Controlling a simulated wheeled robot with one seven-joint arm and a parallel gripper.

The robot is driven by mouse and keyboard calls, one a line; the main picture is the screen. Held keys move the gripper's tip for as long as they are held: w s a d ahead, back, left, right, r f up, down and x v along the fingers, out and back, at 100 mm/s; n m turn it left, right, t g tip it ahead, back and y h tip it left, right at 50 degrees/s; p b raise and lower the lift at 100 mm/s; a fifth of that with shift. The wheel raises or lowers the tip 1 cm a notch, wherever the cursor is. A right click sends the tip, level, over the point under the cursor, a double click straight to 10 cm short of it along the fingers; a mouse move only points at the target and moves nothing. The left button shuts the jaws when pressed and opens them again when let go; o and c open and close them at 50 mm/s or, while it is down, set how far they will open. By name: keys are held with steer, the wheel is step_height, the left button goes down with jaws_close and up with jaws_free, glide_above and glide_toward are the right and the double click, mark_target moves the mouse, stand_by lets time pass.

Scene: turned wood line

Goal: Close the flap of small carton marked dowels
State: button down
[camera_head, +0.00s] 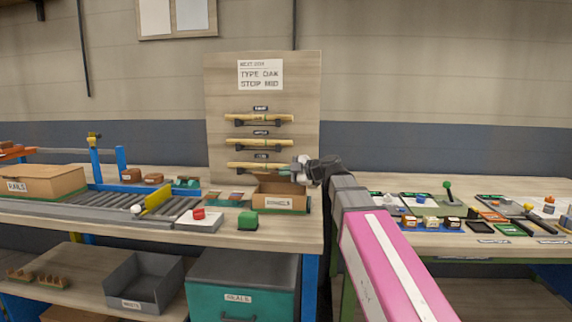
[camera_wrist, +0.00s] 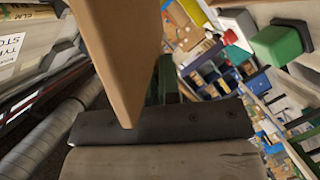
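The small carton marked DOWELS (camera_head: 280,202) stands on the left bench, below the board with the wooden rods. Its top looks open, with a brown inside showing. My gripper (camera_head: 301,170) is just above its back right corner. In the wrist view a tan cardboard panel (camera_wrist: 122,45), probably the carton's flap, stands close in front of my gripper and hides much of it. I cannot tell whether the panel touches the gripper. The fingertips are too small in the head view and covered in the wrist view to tell open from shut.
A green block (camera_head: 247,220) and a red button on a grey box (camera_head: 199,220) stand left of the carton. The upright board (camera_head: 220,90) is close behind. A larger carton marked RAILS (camera_head: 45,182) sits far left. The right bench (camera_head: 480,240) holds many small parts.

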step_height(320, 180, down, 7)
steer(key=s, duration=0.2)
steer(key=shift+s+r+n, duration=0.15)
steer(key=shift+s+n, duration=0.05)
steer(key=shift+n, duration=0.1)
stand_by(0.4)
steer(key=c, duration=1.3)
jaws_free()
steer(key=shift+a, duration=0.1)
steer(key=v, duration=1)
steer(key=shift+s+d, duration=0.2)
steer(key=shift+d, duration=0.2)
